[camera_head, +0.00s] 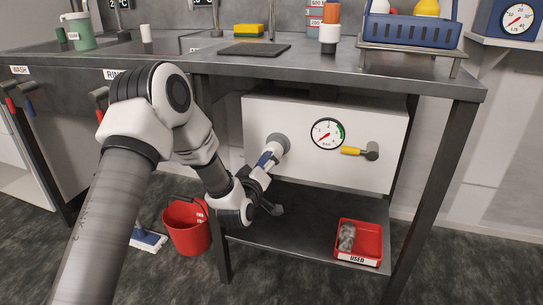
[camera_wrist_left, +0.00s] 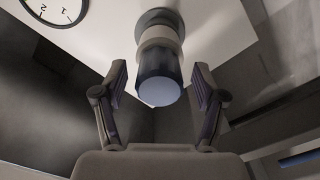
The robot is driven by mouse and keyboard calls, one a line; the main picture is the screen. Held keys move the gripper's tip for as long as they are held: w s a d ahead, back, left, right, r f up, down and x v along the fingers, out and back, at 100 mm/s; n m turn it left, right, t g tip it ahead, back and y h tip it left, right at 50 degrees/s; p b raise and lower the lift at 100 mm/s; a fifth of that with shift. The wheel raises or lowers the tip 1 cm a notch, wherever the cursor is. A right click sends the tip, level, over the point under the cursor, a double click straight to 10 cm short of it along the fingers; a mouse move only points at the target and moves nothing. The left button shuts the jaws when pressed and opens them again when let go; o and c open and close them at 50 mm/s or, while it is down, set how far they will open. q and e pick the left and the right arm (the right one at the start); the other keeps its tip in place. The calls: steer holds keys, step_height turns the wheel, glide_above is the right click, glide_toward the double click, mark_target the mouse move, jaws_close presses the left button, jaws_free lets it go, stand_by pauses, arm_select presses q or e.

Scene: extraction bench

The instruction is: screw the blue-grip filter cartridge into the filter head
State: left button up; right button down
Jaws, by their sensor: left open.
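The blue-grip filter cartridge (camera_head: 267,159) is at the round grey filter head (camera_head: 279,142) on the white panel. In the left wrist view the cartridge (camera_wrist_left: 158,75) has a pale upper body, a dark blue grip and a light blue end face. It lines up with the filter head (camera_wrist_left: 160,17); how deep it sits in it I cannot tell. My left gripper (camera_head: 260,172) is at the cartridge's free end. In the wrist view my left gripper (camera_wrist_left: 160,82) is open, one finger on each side of the grip, with visible gaps. My right gripper is not in view.
A pressure gauge (camera_head: 327,134) and a yellow-handled valve (camera_head: 358,151) are on the panel, right of the filter head. A red tray (camera_head: 372,237) labelled USED holds a grey item on the lower shelf (camera_head: 310,225). A red bucket (camera_head: 187,232) stands on the floor. The bench top overhangs the panel.

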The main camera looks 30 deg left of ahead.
arm_select(q)
steer(key=shift+w+f, duration=0.1)
steer(key=n+b, duration=0.2)
steer(key=n, duration=0.2)
steer(key=n+b, duration=0.3)
steer(key=n, duration=0.1)
steer(key=n+b, duration=0.2)
steer(key=n, duration=0.2)
steer(key=shift+f+n, duration=0.25)
steer(key=shift+n, duration=0.05)
steer(key=shift+r+n+b, duration=0.1)
steer(key=shift+n+b, duration=0.4)
steer(key=shift+n, duration=0.3)
steer(key=shift+r+n, duration=0.15)
steer(key=shift+n, duration=0.25)
steer(key=shift+r, duration=0.1)
